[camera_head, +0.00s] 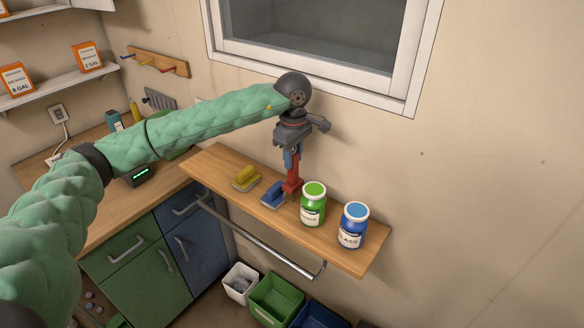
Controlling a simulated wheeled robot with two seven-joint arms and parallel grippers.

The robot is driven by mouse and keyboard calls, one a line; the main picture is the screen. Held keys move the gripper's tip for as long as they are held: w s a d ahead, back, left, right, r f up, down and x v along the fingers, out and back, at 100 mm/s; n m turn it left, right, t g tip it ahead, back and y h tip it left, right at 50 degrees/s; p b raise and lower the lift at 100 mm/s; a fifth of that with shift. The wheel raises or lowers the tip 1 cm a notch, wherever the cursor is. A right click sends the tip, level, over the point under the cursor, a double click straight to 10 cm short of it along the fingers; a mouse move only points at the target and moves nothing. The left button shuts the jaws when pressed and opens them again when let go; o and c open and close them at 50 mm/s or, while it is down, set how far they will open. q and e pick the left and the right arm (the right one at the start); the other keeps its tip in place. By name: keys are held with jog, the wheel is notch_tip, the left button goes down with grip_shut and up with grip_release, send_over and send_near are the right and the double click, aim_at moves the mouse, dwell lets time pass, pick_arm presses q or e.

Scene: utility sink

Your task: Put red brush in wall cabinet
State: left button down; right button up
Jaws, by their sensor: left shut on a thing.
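The red brush (293,186) stands out above the wooden wall shelf (339,250), between the blue brush and the green jar. My left gripper (291,163) points down from above and is shut on the upper part of the red brush. I cannot tell whether the brush's lower end touches the shelf. My right gripper is not in view. I cannot make out a wall cabinet for certain; a white-framed window or recess (385,90) is on the wall above.
Bins (275,299) sit on the floor. A counter (95,210) is at left.

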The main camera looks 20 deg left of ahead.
aim_at(293, 173)
pick_arm(q)
jog(key=shift+f, duration=1.85)
jog(key=c, duration=1.1)
grip_release()
jog(key=shift+o, duration=0.2)
